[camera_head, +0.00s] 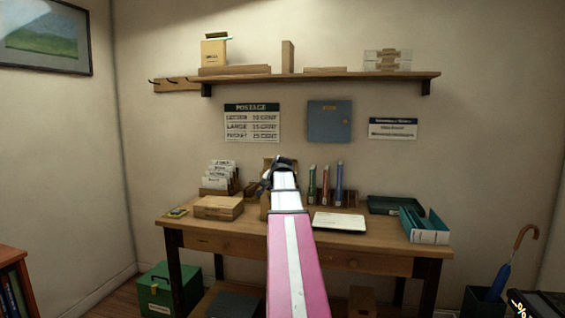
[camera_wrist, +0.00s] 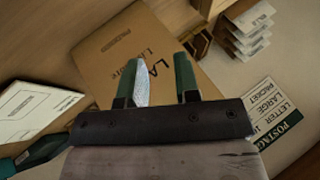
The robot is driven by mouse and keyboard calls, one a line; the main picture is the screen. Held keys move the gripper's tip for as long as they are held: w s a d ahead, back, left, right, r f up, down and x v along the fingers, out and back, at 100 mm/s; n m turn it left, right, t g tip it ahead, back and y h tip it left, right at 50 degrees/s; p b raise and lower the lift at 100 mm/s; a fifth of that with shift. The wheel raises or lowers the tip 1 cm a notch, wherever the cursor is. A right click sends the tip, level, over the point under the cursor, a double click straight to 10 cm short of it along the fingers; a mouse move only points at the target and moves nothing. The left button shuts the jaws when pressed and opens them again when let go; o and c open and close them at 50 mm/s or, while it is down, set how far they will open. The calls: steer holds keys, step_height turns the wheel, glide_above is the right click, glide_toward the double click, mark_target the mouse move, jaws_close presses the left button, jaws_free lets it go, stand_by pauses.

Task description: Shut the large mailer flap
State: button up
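A brown cardboard mailer (camera_wrist: 112,48) with dark lettering starting "LA" lies ahead of my gripper in the wrist view. In the head view only a little brown cardboard (camera_head: 268,205) shows beside my arm, probably the same mailer. My gripper (camera_wrist: 160,82) has two green fingers with a gap between them and nothing held. Its fingers overlap the mailer's printed face in the wrist view; I cannot tell whether they touch it. In the head view my gripper (camera_head: 279,163) is over the back of the desk. I cannot make out the flap's angle.
The desk (camera_head: 385,240) holds a wooden box (camera_head: 218,207), a card rack (camera_head: 220,178), upright binders (camera_head: 325,185), a white pad (camera_head: 339,221), a dark tray (camera_head: 395,205) and a teal-and-white file box (camera_head: 425,227). A wall shelf (camera_head: 350,76) hangs above.

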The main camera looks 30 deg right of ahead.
steer(key=s+d+r+m+t, duration=0.2)
steer(key=d+r+m+t, duration=0.1)
steer(key=d+r+m, duration=0.4)
steer(key=s+d+r+m+t, duration=0.3)
steer(key=d+r+m, duration=0.15)
steer(key=r, duration=0.45)
steer(key=shift+y, duration=0.4)
steer(key=x, duration=1)
steer(key=shift+w+r, duration=0.1)
steer(key=shift+w, duration=0.25)
jaws_close()
